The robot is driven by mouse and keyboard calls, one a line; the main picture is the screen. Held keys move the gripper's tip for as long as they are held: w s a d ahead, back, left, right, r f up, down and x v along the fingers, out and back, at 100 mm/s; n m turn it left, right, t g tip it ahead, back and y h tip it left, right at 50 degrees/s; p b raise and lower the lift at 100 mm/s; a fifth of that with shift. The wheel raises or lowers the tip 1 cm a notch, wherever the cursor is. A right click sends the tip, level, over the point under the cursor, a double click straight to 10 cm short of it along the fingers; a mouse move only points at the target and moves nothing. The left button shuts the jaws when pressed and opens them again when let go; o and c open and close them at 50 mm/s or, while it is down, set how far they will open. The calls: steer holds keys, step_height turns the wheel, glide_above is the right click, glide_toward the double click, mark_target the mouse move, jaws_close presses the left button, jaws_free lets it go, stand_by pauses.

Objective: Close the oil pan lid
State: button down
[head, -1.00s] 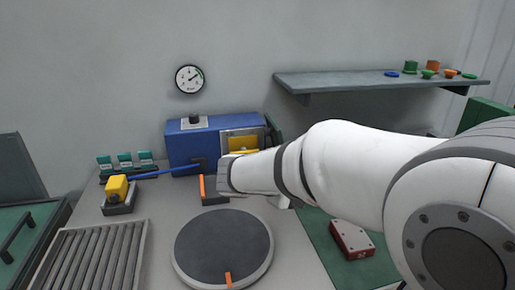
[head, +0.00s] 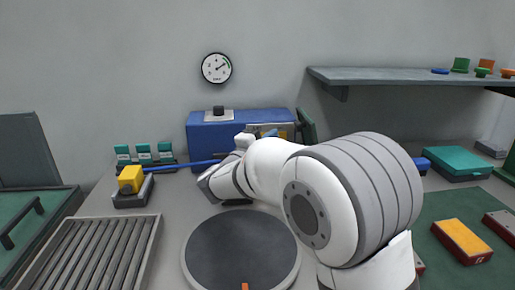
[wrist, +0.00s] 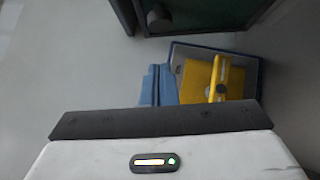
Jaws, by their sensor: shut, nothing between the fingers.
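I cannot tell for certain which thing is the oil pan lid. A blue box (head: 212,133) with a grey-framed yellow part (head: 284,130) stands against the wall in the head view. In the wrist view, an open box (wrist: 248,75) with a dark blue rim holds a yellow piece (wrist: 203,77) with a round knob. My gripper (wrist: 156,70) shows as two blue fingers side by side, shut and empty, left of that box and seemingly apart from it. In the head view my arm hides the fingers and part of the blue box.
A round dark turntable (head: 240,250) lies in front of my arm. A roller conveyor (head: 95,255) and a green handled box (head: 30,225) are at left. A yellow block (head: 130,179) stands by a blue rod (head: 185,166). A shelf (head: 400,77) overhangs at right.

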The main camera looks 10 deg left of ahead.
steer(key=d, duration=0.1)
steer(key=w+d, duration=0.1)
steer(key=d+r, duration=0.1)
steer(key=d, duration=0.1)
steer(key=shift+w+d+r, duration=0.1)
steer(key=shift+w, duration=0.25)
